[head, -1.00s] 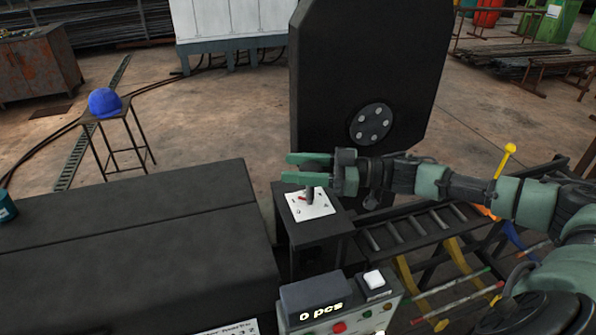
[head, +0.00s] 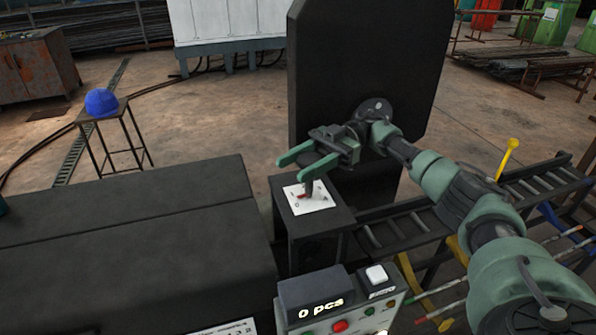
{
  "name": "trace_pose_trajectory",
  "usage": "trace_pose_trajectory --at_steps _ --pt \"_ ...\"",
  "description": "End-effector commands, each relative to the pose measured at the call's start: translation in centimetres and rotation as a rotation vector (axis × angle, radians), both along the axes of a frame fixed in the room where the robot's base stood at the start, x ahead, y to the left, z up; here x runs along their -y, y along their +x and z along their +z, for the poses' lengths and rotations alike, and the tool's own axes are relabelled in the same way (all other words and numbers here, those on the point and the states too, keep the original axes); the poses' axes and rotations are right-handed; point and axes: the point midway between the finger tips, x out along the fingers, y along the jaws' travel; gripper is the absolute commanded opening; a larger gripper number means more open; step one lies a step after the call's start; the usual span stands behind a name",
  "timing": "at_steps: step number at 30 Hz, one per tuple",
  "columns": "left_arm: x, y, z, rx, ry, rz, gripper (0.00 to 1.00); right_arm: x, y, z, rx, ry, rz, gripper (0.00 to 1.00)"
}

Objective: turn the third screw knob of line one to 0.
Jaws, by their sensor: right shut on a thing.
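A white switch plate (head: 318,202) with small dark marks sits on top of a black box in the middle of the head view. A dark knob (head: 309,190) with a red part stands on the plate. The mark that the red part faces is too small to read surely. My left gripper is not in view.
A black box (head: 322,240) carries the plate. A tall black panel (head: 365,60) stands behind it. A control box with a "0 pcs" display (head: 318,300) is in front. A long dark cabinet (head: 130,240) fills the left. A ladder-like roller frame (head: 405,228) lies right.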

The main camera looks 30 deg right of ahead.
Motion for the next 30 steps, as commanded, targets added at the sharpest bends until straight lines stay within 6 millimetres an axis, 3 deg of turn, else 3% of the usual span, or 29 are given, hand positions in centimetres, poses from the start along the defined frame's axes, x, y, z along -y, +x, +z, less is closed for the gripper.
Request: trace_pose_trajectory --at_steps 7,23,24,26,30 --pt "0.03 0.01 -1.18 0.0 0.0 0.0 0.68 -0.01 -0.17 0.1 0.005 0.005 0.086 0.06" --pt "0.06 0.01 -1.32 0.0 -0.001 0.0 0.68 0.01 -0.29 0.26 0.006 0.006 0.113 0.06" --pt "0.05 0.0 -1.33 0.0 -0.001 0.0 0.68 0.01 -0.28 0.26 0.006 0.006 0.113 0.49" --pt "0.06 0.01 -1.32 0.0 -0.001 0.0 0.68 0.02 -0.29 0.25 0.006 0.005 0.113 0.66" --pt "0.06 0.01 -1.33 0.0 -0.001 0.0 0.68 0.03 -0.31 0.17 0.004 0.004 0.113 0.68"
